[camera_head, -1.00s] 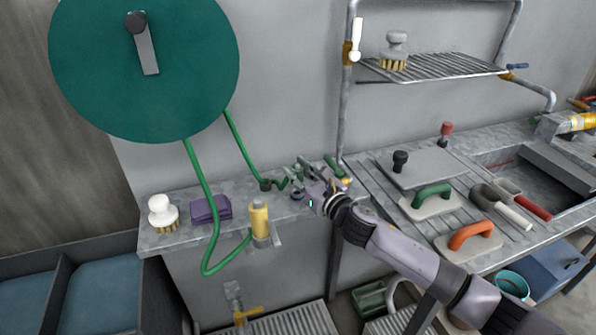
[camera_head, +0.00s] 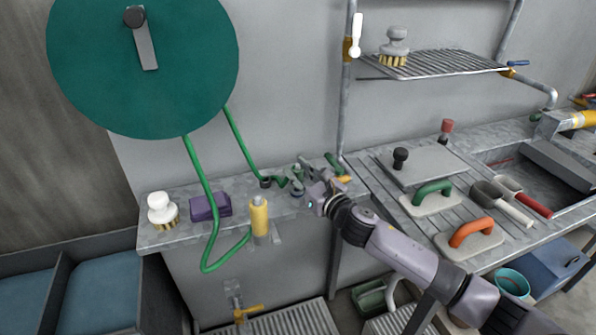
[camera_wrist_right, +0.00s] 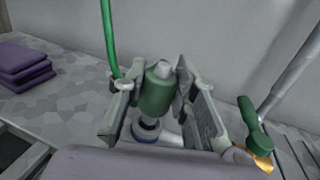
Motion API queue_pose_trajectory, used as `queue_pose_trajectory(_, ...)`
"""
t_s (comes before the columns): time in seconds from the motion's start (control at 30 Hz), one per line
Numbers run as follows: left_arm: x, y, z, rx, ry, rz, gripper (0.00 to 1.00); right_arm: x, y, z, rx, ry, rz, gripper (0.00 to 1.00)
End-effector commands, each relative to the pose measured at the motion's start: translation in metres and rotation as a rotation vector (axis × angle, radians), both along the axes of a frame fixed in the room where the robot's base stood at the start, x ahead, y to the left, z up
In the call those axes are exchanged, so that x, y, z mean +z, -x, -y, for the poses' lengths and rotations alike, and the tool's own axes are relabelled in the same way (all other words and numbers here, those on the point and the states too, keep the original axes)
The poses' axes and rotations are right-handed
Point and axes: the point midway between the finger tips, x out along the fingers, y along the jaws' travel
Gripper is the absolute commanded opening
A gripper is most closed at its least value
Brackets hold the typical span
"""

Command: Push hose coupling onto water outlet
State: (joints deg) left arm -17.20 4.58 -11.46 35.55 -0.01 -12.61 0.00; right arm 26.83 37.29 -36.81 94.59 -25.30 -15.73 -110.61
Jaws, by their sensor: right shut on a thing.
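My right gripper (camera_head: 303,179) is shut on a green hose coupling (camera_wrist_right: 157,90) above the grey bench. In the right wrist view its two grey fingers (camera_wrist_right: 160,98) stand on either side of the coupling. A grey tip shows at the coupling's top, and a blue ring (camera_wrist_right: 146,130) with a pale metal part shows below it. I cannot tell whether these touch or join the coupling. My left gripper is out of view.
A green hose (camera_head: 238,136) runs from the large reel (camera_head: 145,85) down to the bench. A yellow-handled sprayer (camera_head: 259,218) hangs at the bench front. Purple cloths (camera_head: 210,206) and a white brush (camera_head: 161,209) lie left. A metal pole (camera_head: 343,90) stands just behind the gripper.

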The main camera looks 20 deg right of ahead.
Motion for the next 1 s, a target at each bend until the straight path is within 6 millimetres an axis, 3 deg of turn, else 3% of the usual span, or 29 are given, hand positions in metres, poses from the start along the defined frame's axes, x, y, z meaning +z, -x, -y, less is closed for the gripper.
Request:
queue_pose_trajectory(0.87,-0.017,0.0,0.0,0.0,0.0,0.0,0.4,-0.023,0.0,0.0,0.0,-0.001,0.0,0.0)
queue_pose_trajectory(0.9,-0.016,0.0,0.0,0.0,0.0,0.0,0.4,-0.022,0.0,0.0,0.0,-0.001,0.0,0.28)
queue_pose_trajectory(1.0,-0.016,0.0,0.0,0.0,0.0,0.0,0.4,-0.022,0.0,0.0,0.0,-0.001,0.0,0.34)
